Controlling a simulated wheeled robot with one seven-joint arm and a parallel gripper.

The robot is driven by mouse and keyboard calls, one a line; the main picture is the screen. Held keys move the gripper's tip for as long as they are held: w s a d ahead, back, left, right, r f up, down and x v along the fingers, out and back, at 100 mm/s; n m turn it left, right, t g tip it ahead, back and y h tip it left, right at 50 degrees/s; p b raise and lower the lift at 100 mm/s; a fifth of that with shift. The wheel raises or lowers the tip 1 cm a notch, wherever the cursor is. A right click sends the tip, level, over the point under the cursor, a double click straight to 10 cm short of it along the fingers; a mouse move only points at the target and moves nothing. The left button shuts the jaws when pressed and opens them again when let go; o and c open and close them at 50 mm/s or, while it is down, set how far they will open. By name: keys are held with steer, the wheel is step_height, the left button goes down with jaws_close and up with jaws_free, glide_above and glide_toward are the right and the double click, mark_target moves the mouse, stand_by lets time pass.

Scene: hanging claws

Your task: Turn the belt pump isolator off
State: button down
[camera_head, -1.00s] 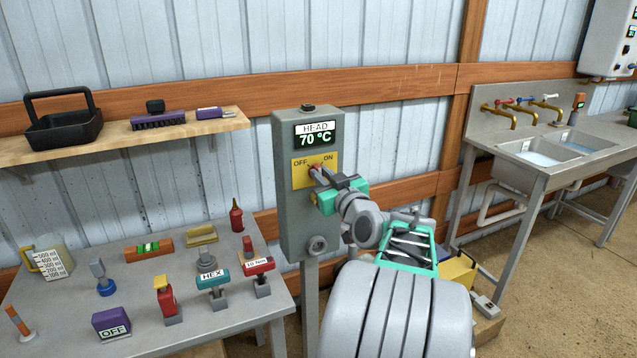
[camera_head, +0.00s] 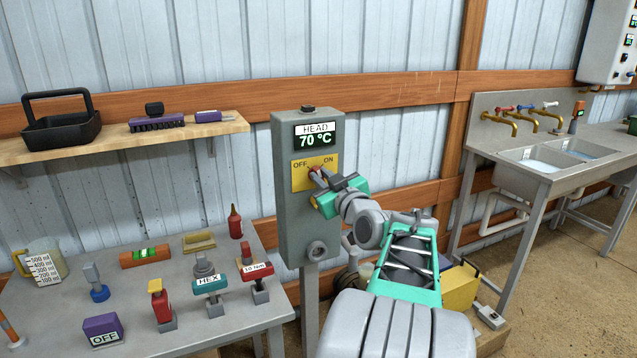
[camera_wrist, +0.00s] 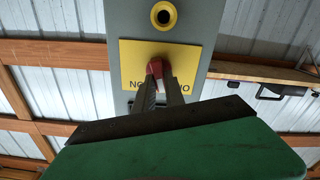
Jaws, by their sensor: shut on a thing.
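A grey post-mounted box (camera_head: 289,222) carries a yellow plate (camera_head: 301,183) marked OFF on the left and ON on the right. A red switch handle (camera_head: 314,168) sits on the plate; it also shows in the wrist view (camera_wrist: 154,69), where the plate (camera_wrist: 128,58) appears upside down. My gripper (camera_head: 317,173) is shut on the red handle, reaching in from the lower right. My fingers (camera_wrist: 161,78) hide part of the handle and plate, so I cannot tell exactly which way it points. No belt pump label is readable.
The box's display (camera_head: 315,135) reads HEAD 70 °C. A metal table (camera_head: 130,335) at the left holds several tools and a purple OFF block (camera_head: 103,330). A wooden shelf (camera_head: 90,146) is above it. A sink bench (camera_head: 545,160) and yellow box (camera_head: 459,288) stand at the right.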

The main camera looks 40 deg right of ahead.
steer(key=shift+a+f+n+b, duration=0.1)
steer(key=shift+f+n+b, duration=0.1)
steer(key=shift+n+b, duration=1.65)
steer(key=shift+a+f+n+b, duration=0.15)
steer(key=shift+n+b, duration=0.5)
steer(key=shift+b, duration=2.25)
steer(key=c, duration=1.1)
jaws_free()
steer(key=shift+d+r, duration=0.1)
steer(key=shift+r, duration=0.15)
steer(key=b+v, duration=0.4)
steer(key=v, duration=0.2)
